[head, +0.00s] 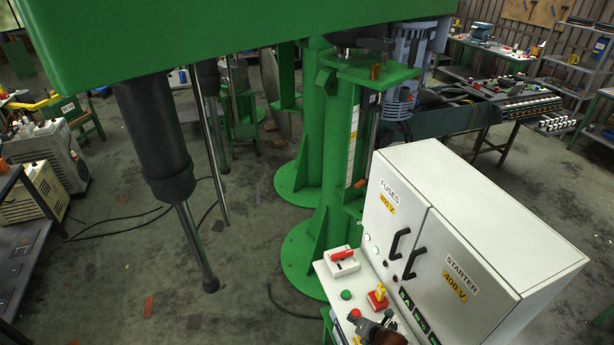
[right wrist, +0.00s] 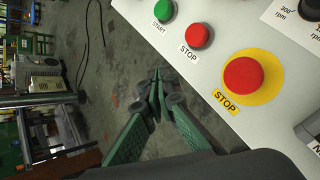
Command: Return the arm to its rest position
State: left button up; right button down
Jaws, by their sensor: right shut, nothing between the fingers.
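My right gripper (right wrist: 157,82) shows in the right wrist view with its green fingers closed together at dark tips. Nothing is between them. In that view they hang over grey floor just left of the control panel's edge (right wrist: 185,75), apart from the buttons. In the head view the control panel (head: 322,268) is at the bottom centre, and I cannot clearly make out the right fingertips near it. My left gripper is not visible in either view.
The panel carries a green START button (right wrist: 163,11), a small red STOP button (right wrist: 199,36) and a large red STOP button (right wrist: 243,78) on yellow. A white electrical cabinet (head: 478,215) stands behind.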

jog(key=s+d+r+m+g+h, duration=0.25)
jog(key=s+d+m, duration=0.35)
jog(key=s+m, duration=0.5)
jog(key=s+d+r+m+g+h, duration=0.1)
jog(key=s+d+r+m, duration=0.4)
jog(key=s+m, duration=0.55)
jog(key=s+d+r+m+g+h, duration=0.1)
jog(key=s+d+r+m+h, duration=0.1)
jog(key=s+d+m, duration=0.7)
jog(key=s+a+f+g+y+b, duration=0.1)
jog(key=s+a+f+b, duration=0.1)
jog(key=f, duration=1.4)
jog(key=s+a+f+b, duration=0.1)
jog(key=s+f+b, duration=0.1)
jog(key=f, duration=1.5)
pick_arm(q)
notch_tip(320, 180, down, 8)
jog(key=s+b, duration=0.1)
jog(key=b, duration=0.3)
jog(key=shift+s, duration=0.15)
pick_arm(e)
jog(key=s+f+g, duration=0.1)
jog(key=s+f, duration=1.8)
jog(key=f, duration=0.3)
jog(key=shift+s+g, duration=0.2)
jog(key=shift+g, duration=0.15)
